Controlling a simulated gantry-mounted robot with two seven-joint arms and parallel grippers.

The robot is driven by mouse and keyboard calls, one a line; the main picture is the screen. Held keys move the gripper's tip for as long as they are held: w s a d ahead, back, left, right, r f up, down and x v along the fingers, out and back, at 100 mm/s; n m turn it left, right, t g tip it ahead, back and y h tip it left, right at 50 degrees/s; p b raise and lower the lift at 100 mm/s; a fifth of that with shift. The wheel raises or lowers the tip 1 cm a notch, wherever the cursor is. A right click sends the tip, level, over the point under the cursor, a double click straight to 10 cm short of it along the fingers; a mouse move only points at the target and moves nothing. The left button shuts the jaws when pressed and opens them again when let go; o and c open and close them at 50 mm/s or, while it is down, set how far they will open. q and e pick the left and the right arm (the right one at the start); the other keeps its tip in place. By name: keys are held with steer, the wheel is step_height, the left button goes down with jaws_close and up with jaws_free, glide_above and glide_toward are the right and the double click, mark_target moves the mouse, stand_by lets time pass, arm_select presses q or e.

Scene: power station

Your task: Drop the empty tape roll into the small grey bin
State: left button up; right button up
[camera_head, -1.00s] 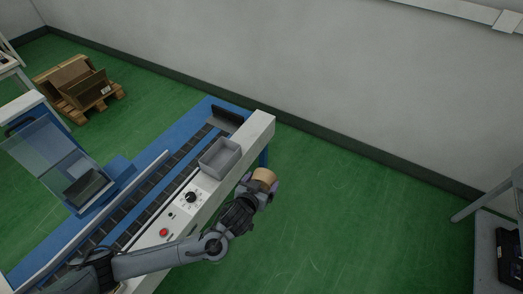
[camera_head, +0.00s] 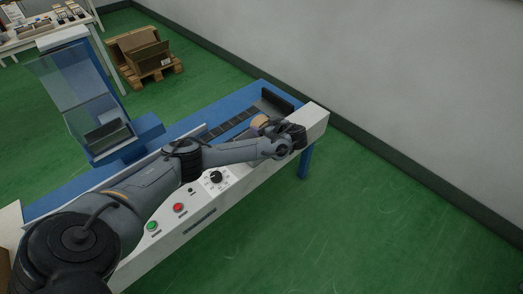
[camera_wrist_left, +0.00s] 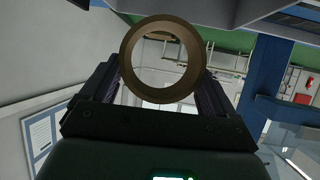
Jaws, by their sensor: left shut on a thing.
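The empty tape roll (camera_head: 259,121) is a tan-brown ring. My left gripper (camera_head: 272,126) is shut on it, above the far end of the conveyor bench in the head view. In the left wrist view the tape roll (camera_wrist_left: 134,38) sits between the two dark fingers with its open hole facing the camera. The small grey bin cannot be made out now in the head view; my left arm crosses the part of the bench edge where it stood. My right gripper is not in view.
The conveyor bench has a white front panel (camera_head: 318,116) with a black knob (camera_head: 216,177) and buttons. A clear-shielded machine (camera_head: 80,95) stands at its left. A pallet with boxes (camera_head: 145,55) is at the back. The green floor at right is clear.

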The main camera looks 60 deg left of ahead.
arm_select(q)
steer(key=shift+s+a+n+g+b, duration=0.2)
steer(key=shift+s+a+n+g, duration=0.1)
steer(key=shift+a+n+g, duration=0.15)
steer(key=shift+s+a+n+g+b, duration=0.25)
steer(key=shift+s+a+g, duration=0.1)
steer(key=shift+a, duration=0.4)
step_height(320, 180, down, 6)
steer(key=b, duration=0.5)
steer(key=shift+s+r+b, duration=0.1)
steer(key=shift+r+b, duration=0.05)
steer(key=shift+b, duration=0.2)
steer(key=o, duration=0.8)
steer(key=shift+c, duration=0.2)
